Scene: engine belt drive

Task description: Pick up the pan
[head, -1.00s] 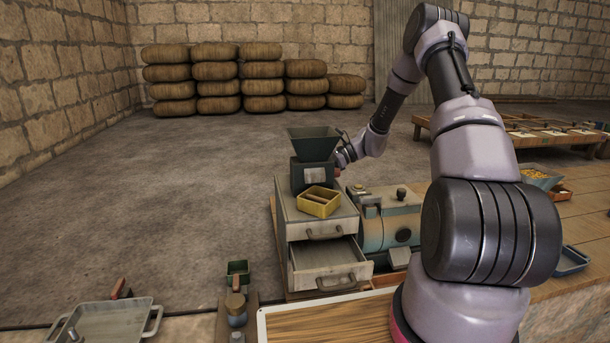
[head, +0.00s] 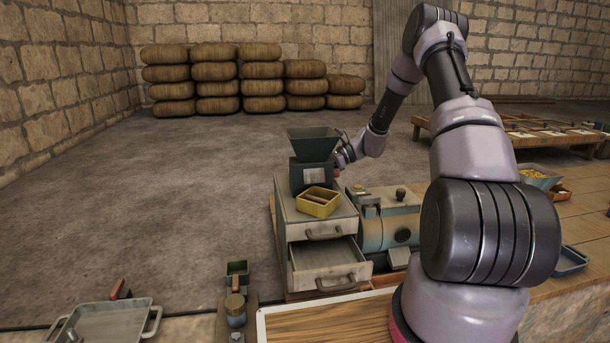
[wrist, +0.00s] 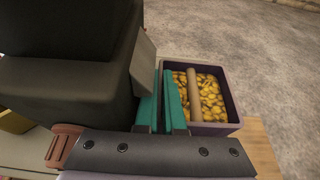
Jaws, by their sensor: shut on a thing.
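The pan (wrist: 236,112) is a dark purple open box, filled with yellow pieces and crossed by a light brown bar. It shows in the wrist view, right of centre. My gripper (wrist: 163,100) has two teal fingers close together at the pan's left side. They are shut on its near left wall, though the exact contact is partly hidden. In the head view, my wrist is behind the dark green hopper machine (head: 313,173), which hides the fingers and the pan.
The machine stands on a grey cabinet (head: 318,226) with an open drawer (head: 328,278) and a yellow tray (head: 318,202). A teal engine (head: 388,228) is beside it. A grey two-handled tray (head: 115,322) lies at the lower left. Open floor lies behind.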

